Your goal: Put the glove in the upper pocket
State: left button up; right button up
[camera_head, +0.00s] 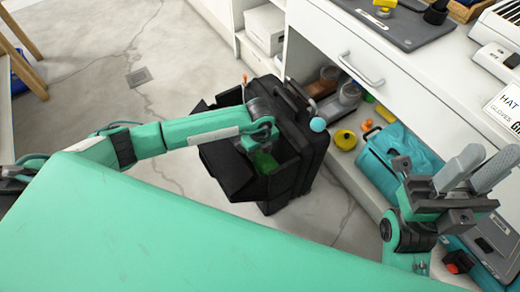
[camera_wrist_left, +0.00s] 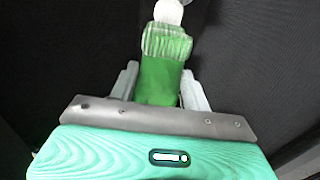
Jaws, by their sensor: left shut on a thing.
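The glove is green (camera_wrist_left: 163,75) and lies between the two fingers of my left gripper (camera_wrist_left: 158,85) in the left wrist view. My left gripper is shut on it, with dark fabric around both. In the head view the left gripper (camera_head: 262,148) is down inside the open top pocket of a black bag (camera_head: 292,190). A bit of the green glove (camera_head: 264,163) shows there below the gripper. Whether the glove touches the pocket's bottom is hidden. My right gripper (camera_head: 478,172) is open and empty at the right, before the shelf.
A white cabinet with a drawer (camera_head: 345,58) stands behind the bag. Its low shelf holds a teal bag (camera_head: 405,150), a yellow round object (camera_head: 345,139) and grey containers. A light-blue ball (camera_head: 318,124) shows at the bag's right edge. Floor is free at the left.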

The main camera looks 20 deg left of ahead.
pick_arm(q)
jog(key=o, duration=1)
jog(key=shift+o, duration=0.2)
